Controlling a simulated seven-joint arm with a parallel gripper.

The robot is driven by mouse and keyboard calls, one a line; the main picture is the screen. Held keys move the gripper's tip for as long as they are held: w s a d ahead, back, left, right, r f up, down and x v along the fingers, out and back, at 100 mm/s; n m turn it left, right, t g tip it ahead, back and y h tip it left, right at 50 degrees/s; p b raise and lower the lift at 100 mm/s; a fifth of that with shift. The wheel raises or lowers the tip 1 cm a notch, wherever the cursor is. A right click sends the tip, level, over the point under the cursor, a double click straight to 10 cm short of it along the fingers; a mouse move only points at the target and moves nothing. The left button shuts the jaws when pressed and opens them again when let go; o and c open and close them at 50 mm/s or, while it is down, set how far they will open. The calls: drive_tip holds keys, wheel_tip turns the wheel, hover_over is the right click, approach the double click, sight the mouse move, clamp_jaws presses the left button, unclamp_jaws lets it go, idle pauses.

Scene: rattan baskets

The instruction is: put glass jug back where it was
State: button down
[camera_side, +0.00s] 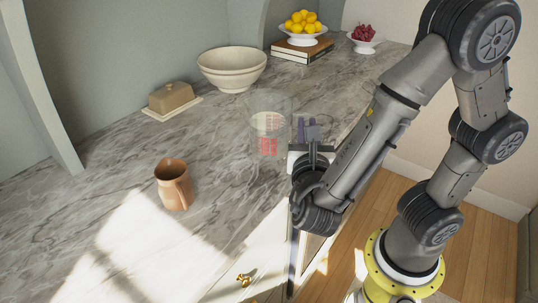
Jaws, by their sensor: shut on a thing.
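A clear glass jug (268,122) with red markings is at the middle of the marble counter, near its front edge. It looks upright. I cannot tell whether its base touches the counter. My gripper (298,140) is at the right side of the jug and is shut on it, probably at the handle side. The fingertips are small and partly hidden by my wrist, so the exact grip does not show clearly.
A terracotta pitcher (174,184) stands at the left front. A butter dish (171,100), stacked cream bowls (232,70), a stand of yellow fruit (303,28) on books (301,49) and a bowl of red fruit (364,40) line the back. The marble counter (110,160) has bare room.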

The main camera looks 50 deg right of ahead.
drive_tip(key=w, duration=0.1)
drive_tip(key=w+f, duration=0.2)
drive_tip(key=w, duration=0.1)
drive_tip(key=shift+d, duration=0.1)
drive_tip(key=w+f, duration=0.4)
drive_tip(key=f, duration=0.1)
drive_tip(key=shift+f, duration=0.1)
drive_tip(key=shift+w+f, duration=0.2)
drive_tip(key=shift+f, duration=1.45)
drive_tip(key=shift+f, duration=0.15)
drive_tip(key=c, duration=0.9)
unclamp_jaws()
